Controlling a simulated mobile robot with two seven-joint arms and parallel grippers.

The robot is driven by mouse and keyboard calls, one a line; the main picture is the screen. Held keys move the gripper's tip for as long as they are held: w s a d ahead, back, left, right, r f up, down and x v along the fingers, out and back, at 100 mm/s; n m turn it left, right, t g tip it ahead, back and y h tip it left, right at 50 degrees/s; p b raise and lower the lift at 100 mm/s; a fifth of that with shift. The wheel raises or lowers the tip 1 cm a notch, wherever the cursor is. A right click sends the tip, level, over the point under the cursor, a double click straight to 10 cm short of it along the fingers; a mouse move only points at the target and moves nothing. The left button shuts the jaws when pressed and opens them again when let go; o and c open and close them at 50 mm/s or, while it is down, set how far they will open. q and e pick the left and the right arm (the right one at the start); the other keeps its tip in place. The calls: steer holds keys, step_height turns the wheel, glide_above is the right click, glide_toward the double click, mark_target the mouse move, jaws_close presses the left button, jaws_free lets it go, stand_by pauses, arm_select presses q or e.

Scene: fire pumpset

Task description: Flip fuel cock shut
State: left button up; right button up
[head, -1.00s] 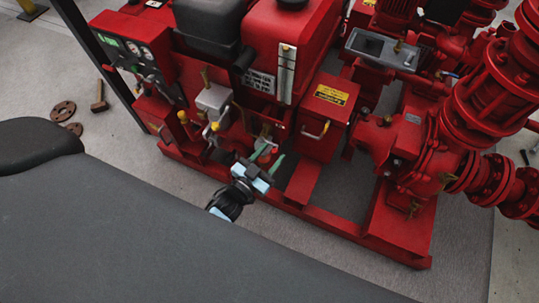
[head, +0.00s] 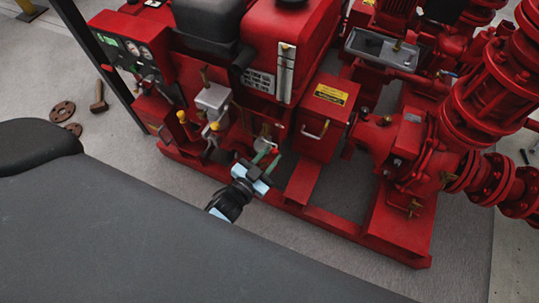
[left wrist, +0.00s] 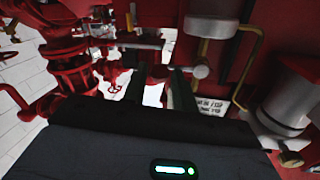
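My left gripper (head: 266,160) is in front of the red engine's lower side, with two green fingers pointing up at small fittings below the red tank (head: 290,40). In the left wrist view, its dark fingers (left wrist: 160,88) stand apart with a visible gap. Small red and metal fittings (left wrist: 154,70) show beyond and between the fingertips; I cannot tell whether they touch. I cannot clearly pick out the fuel cock or its lever position among these fittings. My right gripper is in neither view.
A red box with a yellow label (head: 326,105) stands right of the gripper. A grey filter box (head: 212,100) with brass fittings is to its left. The red base rail (head: 330,222) runs below. In the wrist view, a brass pipe (left wrist: 252,62) and white label (left wrist: 213,105) are at right.

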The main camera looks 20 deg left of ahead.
arm_select(q)
steer(key=o, duration=0.3)
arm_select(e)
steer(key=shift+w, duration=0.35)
arm_select(q)
steer(key=p+v, duration=0.1)
steer(key=v, duration=0.6)
steer(key=shift+s+a, duration=0.1)
steer(key=shift+s, duration=0.3)
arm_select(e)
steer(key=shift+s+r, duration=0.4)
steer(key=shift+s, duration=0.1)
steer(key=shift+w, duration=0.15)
